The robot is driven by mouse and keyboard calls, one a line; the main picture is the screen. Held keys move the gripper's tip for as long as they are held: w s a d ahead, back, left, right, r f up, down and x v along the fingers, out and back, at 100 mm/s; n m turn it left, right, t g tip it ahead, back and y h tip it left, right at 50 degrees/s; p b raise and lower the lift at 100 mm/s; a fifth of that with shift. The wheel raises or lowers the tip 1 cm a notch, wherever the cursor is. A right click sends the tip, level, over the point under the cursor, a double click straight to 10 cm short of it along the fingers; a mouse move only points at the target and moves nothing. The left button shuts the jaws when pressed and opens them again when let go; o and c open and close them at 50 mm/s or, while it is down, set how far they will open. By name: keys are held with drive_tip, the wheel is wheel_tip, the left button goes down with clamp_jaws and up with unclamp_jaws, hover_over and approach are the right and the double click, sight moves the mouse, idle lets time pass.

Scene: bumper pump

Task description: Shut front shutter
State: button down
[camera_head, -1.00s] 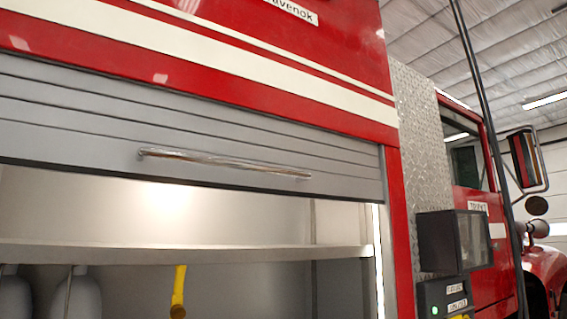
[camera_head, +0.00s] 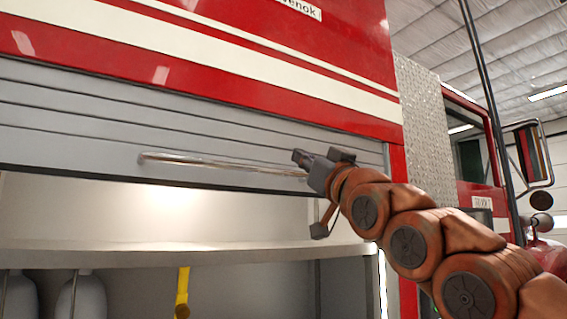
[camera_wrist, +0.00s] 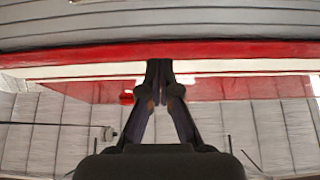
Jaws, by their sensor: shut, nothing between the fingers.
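The front shutter (camera_head: 90,125) is a grey slatted roller door on the red fire truck. It is partly lowered over the top of a lit compartment, whose lower part stands open. A chrome bar handle (camera_head: 215,163) runs along the shutter's lower part. My gripper (camera_head: 298,156) is at the handle's right end in the head view; whether it touches the shutter or the handle I cannot tell. In the wrist view my gripper (camera_wrist: 158,64) has its fingertips together and empty, with the grey slats (camera_wrist: 150,22) at the top of the picture.
Inside the compartment are a shelf (camera_head: 130,256), a yellow tool (camera_head: 182,290) and pale cylinders (camera_head: 75,296). To the right are a diamond-plate panel (camera_head: 423,115), the truck cab and a side mirror (camera_head: 530,155).

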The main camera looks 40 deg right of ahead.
drive_tip(key=w+p, duration=0.4)
drive_tip(key=w, duration=0.5)
drive_tip(key=shift+d+r, duration=0.3)
drive_tip(key=shift+r, duration=0.15)
drive_tip(key=shift+w, duration=0.1)
drive_tip(key=shift+f, duration=0.1)
idle(0.4)
